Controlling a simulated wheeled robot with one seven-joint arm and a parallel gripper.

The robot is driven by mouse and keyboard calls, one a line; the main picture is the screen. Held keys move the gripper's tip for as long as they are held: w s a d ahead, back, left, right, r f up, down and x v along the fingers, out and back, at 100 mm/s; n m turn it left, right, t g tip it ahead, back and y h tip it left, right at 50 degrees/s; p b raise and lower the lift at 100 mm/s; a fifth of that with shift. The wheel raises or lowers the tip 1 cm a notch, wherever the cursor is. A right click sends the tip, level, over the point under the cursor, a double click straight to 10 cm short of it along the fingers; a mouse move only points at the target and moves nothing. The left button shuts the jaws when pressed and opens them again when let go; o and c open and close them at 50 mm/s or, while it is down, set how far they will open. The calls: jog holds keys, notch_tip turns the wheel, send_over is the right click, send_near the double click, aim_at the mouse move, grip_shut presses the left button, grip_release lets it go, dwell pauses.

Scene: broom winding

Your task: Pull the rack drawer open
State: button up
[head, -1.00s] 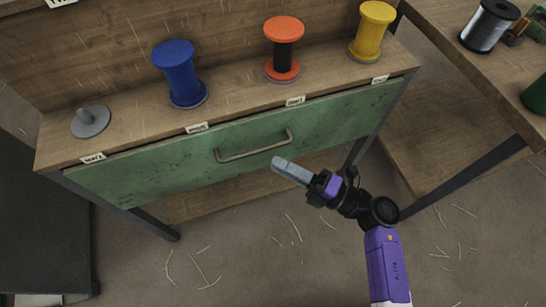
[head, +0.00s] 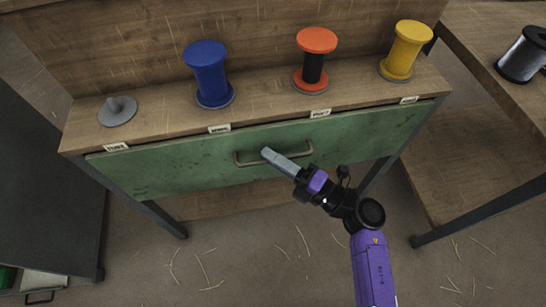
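The rack drawer (head: 200,174) has a green, worn front and sits under the rack's wooden top (head: 160,117). It looks shut. Its grey bar handle (head: 245,161) runs across the middle of the front. My gripper (head: 266,153) points at the handle from the lower right. Its grey fingertips overlap the handle's middle in the picture and hide part of it. I cannot tell whether they touch the handle, or whether the fingers are open or shut, since they show as one piece from this side.
On the rack top stand a blue spool (head: 208,75), an orange and black spool (head: 314,58), a yellow spool (head: 404,50) and an empty grey peg base (head: 117,112). A wooden table (head: 500,80) stands at right, a dark cabinet (head: 45,170) at left. Floor in front is clear except straw.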

grip_shut()
dwell(1.3)
